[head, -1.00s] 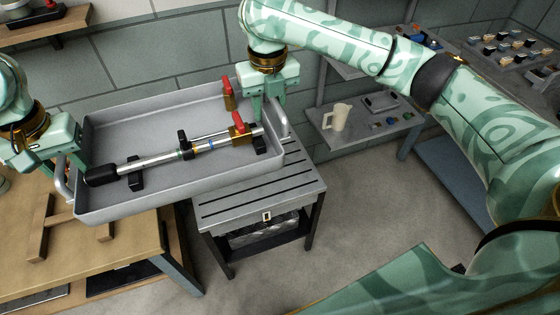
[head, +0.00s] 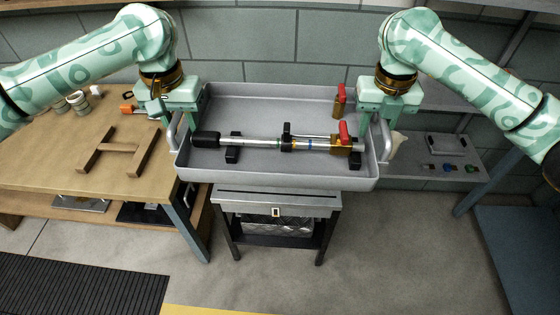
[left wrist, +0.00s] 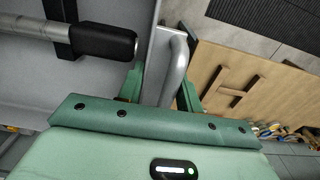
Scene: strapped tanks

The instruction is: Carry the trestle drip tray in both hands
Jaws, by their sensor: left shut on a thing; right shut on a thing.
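My left gripper (head: 188,130) is shut on the tray's left handle (head: 174,136); the handle also shows between the fingers in the left wrist view (left wrist: 174,68). My right gripper (head: 381,130) is shut on the right handle (head: 387,147).
A wooden table (head: 60,165) with a brown H-shaped rack (head: 116,147) stands at the left. A grey shelf (head: 455,170) with small items is behind at right. The front floor is open, with a black mat (head: 80,288) at left.

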